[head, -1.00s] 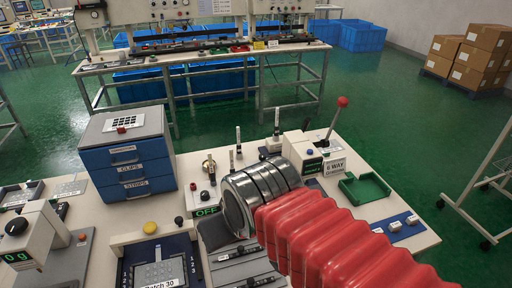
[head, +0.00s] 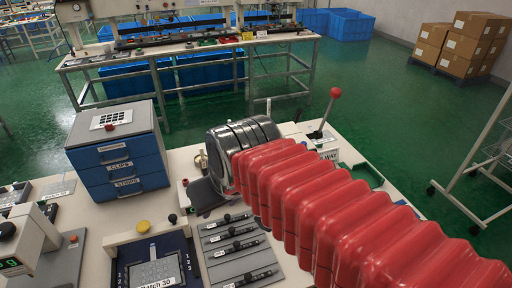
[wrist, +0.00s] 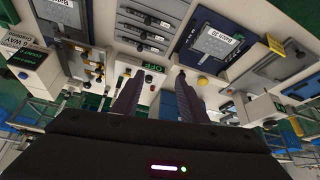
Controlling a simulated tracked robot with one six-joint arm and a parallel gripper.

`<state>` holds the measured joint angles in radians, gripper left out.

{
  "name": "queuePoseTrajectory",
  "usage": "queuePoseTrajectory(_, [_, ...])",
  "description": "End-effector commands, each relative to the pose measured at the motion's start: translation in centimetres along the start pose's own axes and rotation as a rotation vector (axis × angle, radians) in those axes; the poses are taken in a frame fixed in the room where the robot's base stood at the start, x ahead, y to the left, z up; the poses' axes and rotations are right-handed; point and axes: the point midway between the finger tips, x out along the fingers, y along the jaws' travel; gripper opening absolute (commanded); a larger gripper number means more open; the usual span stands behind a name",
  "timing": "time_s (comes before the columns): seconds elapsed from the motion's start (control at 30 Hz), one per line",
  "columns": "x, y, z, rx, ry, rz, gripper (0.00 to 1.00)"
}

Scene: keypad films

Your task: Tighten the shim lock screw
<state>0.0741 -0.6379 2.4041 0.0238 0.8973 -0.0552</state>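I cannot pick out the shim lock screw with certainty in either view. My gripper (wrist: 155,73) shows two dark fingers apart in the wrist view, with nothing seen between their tips. They reach over the bench near a small green OFF display (wrist: 153,67) and a red button (wrist: 152,87). To the left in that view is a unit with brass-coloured posts (wrist: 97,70), beside a "6 WAY" label plate (wrist: 24,57). In the head view my ringed wrist and red sleeve cover this part of the bench, and the fingers are hidden.
Blue drawers (head: 121,173) stand at the left of the bench. A fixture holds the Batch 30 plate (head: 157,273). Beside it a grey rack (head: 236,250) carries several dark bars. A red-knobbed lever (head: 335,93) stands behind my arm, near a green tray (head: 367,174).

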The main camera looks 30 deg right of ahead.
Motion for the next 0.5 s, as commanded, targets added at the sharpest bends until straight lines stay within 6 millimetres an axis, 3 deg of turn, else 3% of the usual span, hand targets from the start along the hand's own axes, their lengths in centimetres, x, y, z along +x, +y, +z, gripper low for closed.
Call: queuePoseTrajectory(0.5, [3.3, 8.4, -11.1, 0.097, -0.044, 0.052, 0.4])
